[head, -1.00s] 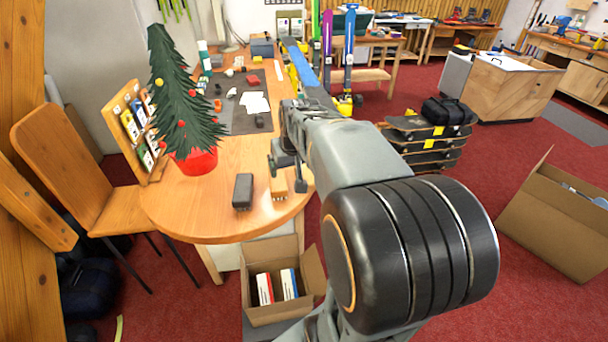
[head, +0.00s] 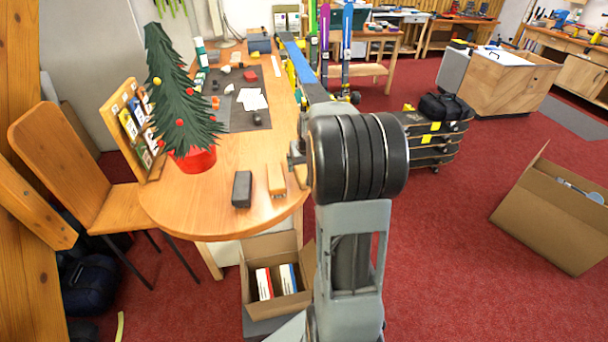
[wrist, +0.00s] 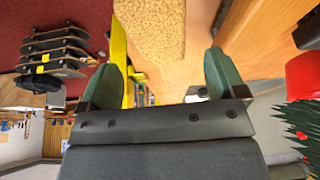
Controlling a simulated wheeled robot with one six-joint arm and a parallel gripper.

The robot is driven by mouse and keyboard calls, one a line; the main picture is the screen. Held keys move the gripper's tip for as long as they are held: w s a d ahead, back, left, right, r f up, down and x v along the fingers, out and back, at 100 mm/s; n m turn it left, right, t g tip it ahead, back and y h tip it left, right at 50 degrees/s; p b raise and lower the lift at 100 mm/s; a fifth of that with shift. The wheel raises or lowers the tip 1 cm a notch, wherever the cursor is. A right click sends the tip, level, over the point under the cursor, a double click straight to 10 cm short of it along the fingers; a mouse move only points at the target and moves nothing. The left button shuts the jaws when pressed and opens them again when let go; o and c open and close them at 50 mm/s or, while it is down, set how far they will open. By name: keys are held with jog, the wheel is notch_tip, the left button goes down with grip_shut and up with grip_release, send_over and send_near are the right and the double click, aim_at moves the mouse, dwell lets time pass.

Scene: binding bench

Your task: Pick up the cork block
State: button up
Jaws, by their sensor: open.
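The cork block (wrist: 152,28) is a speckled tan block at the top middle of the wrist view, cut off by the frame's upper edge. My gripper (wrist: 160,70) is open, with one green finger to the left of the block's near end and one to its right. The jaws are empty, and I cannot tell how far the block lies beyond the fingertips. In the head view my arm covers most of the gripper, and I cannot clearly make out the cork block there.
On the round table end (head: 215,222) are a tan brush-like block (head: 276,180), a dark block (head: 242,189) and a small tree in a red pot (head: 194,160). A yellow strip (wrist: 118,45) runs left of the cork block. An open carton (head: 272,300) stands below the table edge.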

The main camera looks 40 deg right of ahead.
aim_at(304, 169)
jog(key=shift+p+x, duration=0.45)
jog(key=shift+x, duration=1.85)
jog(key=shift+f+b, duration=0.2)
jog(key=shift+b, duration=0.15)
jog(key=c, duration=1)
jog(key=shift+r, duration=0.1)
